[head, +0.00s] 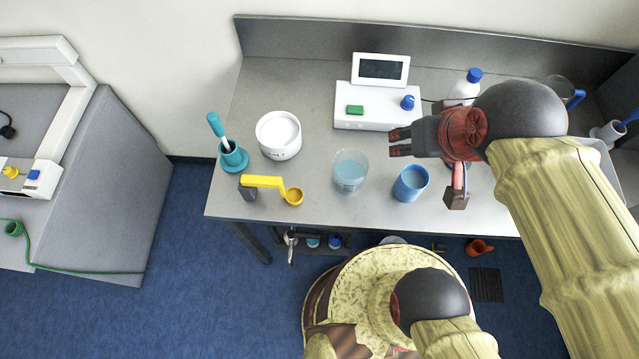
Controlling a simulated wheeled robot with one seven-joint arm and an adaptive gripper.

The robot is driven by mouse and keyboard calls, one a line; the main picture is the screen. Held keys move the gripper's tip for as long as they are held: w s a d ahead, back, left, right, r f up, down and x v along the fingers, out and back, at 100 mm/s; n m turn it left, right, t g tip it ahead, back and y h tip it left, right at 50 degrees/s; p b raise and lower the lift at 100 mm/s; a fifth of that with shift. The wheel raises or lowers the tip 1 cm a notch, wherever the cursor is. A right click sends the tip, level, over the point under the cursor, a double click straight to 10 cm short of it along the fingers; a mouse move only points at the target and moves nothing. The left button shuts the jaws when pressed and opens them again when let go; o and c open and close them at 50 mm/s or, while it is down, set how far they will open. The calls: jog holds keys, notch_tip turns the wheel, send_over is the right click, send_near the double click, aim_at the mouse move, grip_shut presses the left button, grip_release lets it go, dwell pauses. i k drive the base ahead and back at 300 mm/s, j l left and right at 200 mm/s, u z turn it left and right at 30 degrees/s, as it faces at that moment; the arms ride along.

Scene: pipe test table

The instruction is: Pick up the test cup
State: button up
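A clear cup (350,177) with marks on its side and pale blue liquid stands upright near the table's front middle. A blue cup (408,187), also with bluish liquid, stands to its right. I cannot tell from their looks which one is the test cup. My gripper (394,142) points left, above and behind the blue cup and to the right of the clear cup. Its two dark fingers show a gap between them and nothing in it. It touches neither cup as far as I can see.
A white tub (279,138), a teal holder with a brush (233,158) and a yellow-handled tool (265,182) stand on the left of the table (315,210). A white device with a screen (376,105) and a blue-capped bottle (466,86) are at the back. My arm covers the right side.

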aim_at(350, 166)
jog(key=u, duration=0.45)
jog(key=k+l, duration=0.95)
jog(key=j+z, duration=0.05)
